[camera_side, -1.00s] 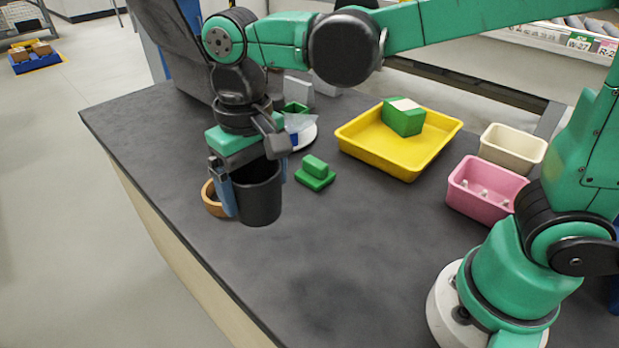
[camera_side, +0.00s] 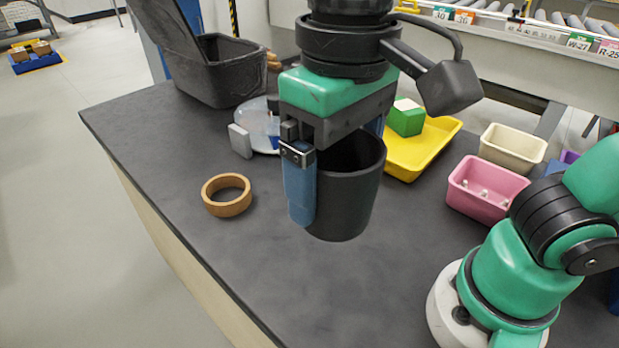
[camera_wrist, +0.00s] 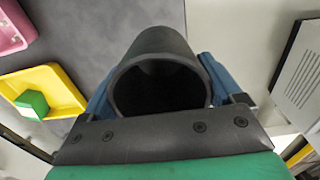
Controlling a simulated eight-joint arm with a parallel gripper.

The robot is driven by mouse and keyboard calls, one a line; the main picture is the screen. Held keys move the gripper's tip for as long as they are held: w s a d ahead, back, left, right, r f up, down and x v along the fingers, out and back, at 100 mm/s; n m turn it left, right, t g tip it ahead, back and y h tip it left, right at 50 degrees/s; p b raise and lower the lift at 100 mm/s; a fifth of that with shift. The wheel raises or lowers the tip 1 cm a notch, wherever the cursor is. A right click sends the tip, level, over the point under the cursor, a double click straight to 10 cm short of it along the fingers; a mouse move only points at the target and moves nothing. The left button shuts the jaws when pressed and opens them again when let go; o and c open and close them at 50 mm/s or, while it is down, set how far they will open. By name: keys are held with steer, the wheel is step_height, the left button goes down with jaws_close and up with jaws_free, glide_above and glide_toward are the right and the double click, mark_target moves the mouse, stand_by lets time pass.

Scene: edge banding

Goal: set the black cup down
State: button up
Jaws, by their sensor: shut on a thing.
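The black cup (camera_side: 352,195) is upright between the blue fingers of my gripper (camera_side: 335,180) in the side view. My gripper is shut on it, with one finger in front at its left and the other mostly hidden behind it. In the wrist view the cup (camera_wrist: 160,75) shows its dark open mouth between the two fingers (camera_wrist: 160,92). The cup is over the dark table (camera_side: 260,260); I cannot tell for sure whether its base touches the surface.
A wooden ring (camera_side: 227,207) lies left of the cup. A yellow tray (camera_side: 425,160) with a green block (camera_side: 406,120), a pink bin (camera_side: 487,200) and a cream bin (camera_side: 513,150) stand right. A black bin (camera_side: 225,85) stands at the back left. The front table area is clear.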

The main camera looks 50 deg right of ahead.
steer(key=s, duration=0.2)
steer(key=s+f, duration=0.1)
steer(key=shift+s+d, duration=0.15)
steer(key=shift+d, duration=0.2)
step_height(320, 180, down, 20)
steer(key=shift+r, duration=0.15)
stand_by(0.3)
steer(key=o, duration=1)
steer(key=shift+s, duration=0.1)
steer(key=shift+r, duration=5.9)
steer(key=w+d+t, duration=0.2)
steer(key=w+d, duration=0.2)
steer(key=w+d+t, duration=0.2)
steer(key=w+d, duration=0.2)
steer(key=w, duration=0.1)
steer(key=w+d+t, duration=0.3)
steer(key=w+d, duration=0.1)
steer(key=d, duration=0.1)
steer(key=shift+w+d+f, duration=0.1)
steer(key=shift+w+f, duration=0.05)
steer(key=shift+f, duration=0.1)
